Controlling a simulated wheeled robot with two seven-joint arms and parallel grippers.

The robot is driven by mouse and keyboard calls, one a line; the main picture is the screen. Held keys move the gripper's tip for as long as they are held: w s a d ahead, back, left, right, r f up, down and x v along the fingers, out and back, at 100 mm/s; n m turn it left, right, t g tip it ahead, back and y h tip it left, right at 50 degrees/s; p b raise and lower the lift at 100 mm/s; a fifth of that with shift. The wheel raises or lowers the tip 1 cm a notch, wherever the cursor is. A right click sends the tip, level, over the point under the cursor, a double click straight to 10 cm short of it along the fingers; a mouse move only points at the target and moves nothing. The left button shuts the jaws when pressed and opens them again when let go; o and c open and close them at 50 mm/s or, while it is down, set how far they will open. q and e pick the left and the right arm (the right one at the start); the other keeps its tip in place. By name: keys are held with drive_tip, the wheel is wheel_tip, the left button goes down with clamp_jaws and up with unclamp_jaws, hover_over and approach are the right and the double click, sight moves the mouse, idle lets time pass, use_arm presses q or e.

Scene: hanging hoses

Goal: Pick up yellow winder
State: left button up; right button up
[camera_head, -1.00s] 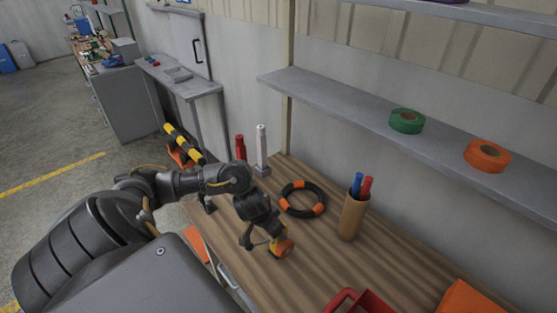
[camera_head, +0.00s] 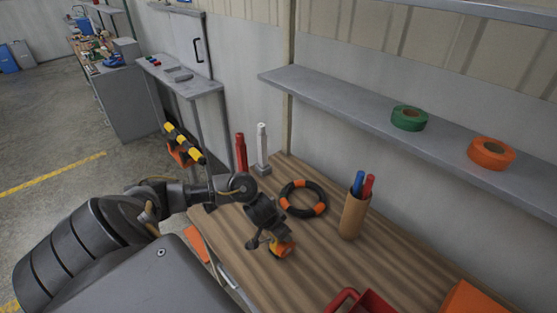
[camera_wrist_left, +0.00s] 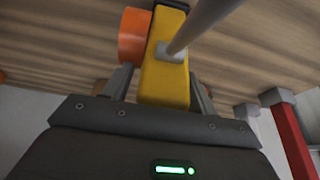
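The yellow winder (camera_wrist_left: 165,78) has a yellow body, an orange drum (camera_wrist_left: 133,35) beside it and a grey rod (camera_wrist_left: 205,22) sticking out. In the head view its orange and yellow part (camera_head: 284,249) shows low over the front of the wooden bench, partly hidden by my arm. My left gripper (camera_head: 270,238) is at the winder. In the left wrist view its fingers (camera_wrist_left: 161,82) stand on both sides of the yellow body. A thin gap shows at the left finger, while the right finger is very close or touching. My right gripper is out of view.
On the wooden bench (camera_head: 300,240) are a black and orange ring (camera_head: 304,211), a cardboard tube (camera_head: 352,214) with markers, a red post (camera_head: 241,152), a white post (camera_head: 262,148) and a red box (camera_head: 370,303). A shelf (camera_head: 340,100) with green and orange tape rolls overhangs the back.

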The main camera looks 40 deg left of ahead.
use_arm(q)
drive_tip(key=c, duration=1)
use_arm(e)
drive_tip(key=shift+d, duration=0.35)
use_arm(q)
drive_tip(key=shift+r, duration=0.1)
wheel_tip(320, 180, up, 3)
drive_tip(key=shift+w+f+p, duration=0.1)
drive_tip(key=shift+w+p, duration=0.05)
drive_tip(key=shift+p, duration=0.35)
drive_tip(key=s+r, duration=0.2)
drive_tip(key=s+r+p, duration=0.1)
drive_tip(key=s+r, duration=0.1)
drive_tip(key=r, duration=0.1)
drive_tip(key=shift+a, duration=0.2)
drive_tip(key=s+r, duration=0.1)
drive_tip(key=s, duration=0.2)
drive_tip(key=s+r, duration=0.2)
drive_tip(key=s, duration=0.1)
drive_tip(key=s+r, duration=0.1)
drive_tip(key=s, duration=0.2)
drive_tip(key=shift+s+a+r, duration=0.15)
drive_tip(key=shift+a+r, duration=0.1)
drive_tip(key=shift+s+d+r, duration=0.1)
drive_tip(key=shift+s+r, duration=0.1)
drive_tip(key=shift+s, duration=0.25)
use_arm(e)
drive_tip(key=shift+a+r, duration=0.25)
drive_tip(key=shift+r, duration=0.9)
